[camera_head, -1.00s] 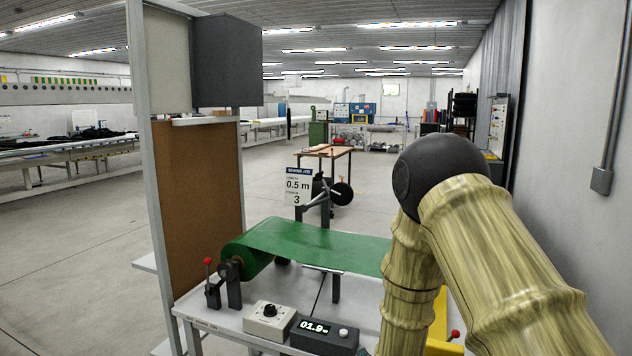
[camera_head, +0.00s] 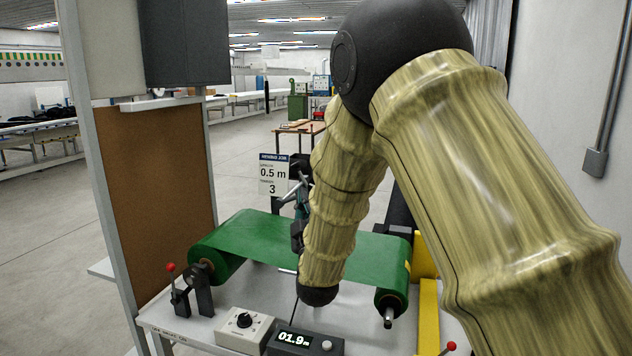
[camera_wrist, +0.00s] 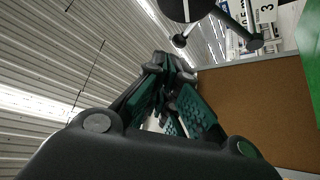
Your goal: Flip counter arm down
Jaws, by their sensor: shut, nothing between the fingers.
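The counter arm (camera_head: 289,191) is a grey bar assembly behind the green belt in the head view. It is mostly hidden by my arm and gripper. In the wrist view a black wheel (camera_wrist: 188,8) and thin rods with round ends (camera_wrist: 254,42) show at the top, beyond my fingertips. My gripper (camera_wrist: 172,62) is shut and empty, with its dark and teal fingers pointing toward the wheel and rods. In the head view my gripper (camera_head: 301,205) is partly seen beside the counter arm. I cannot tell whether they touch.
The green belt (camera_head: 245,231) spans the table between two rollers. A display box (camera_head: 293,341) reading 01.9 and a knob box (camera_head: 244,325) stand in front. A red-tipped lever (camera_head: 171,268) is left, a brown panel (camera_head: 155,190) behind it. A sign (camera_head: 272,174) reads 0.5 m, 3.

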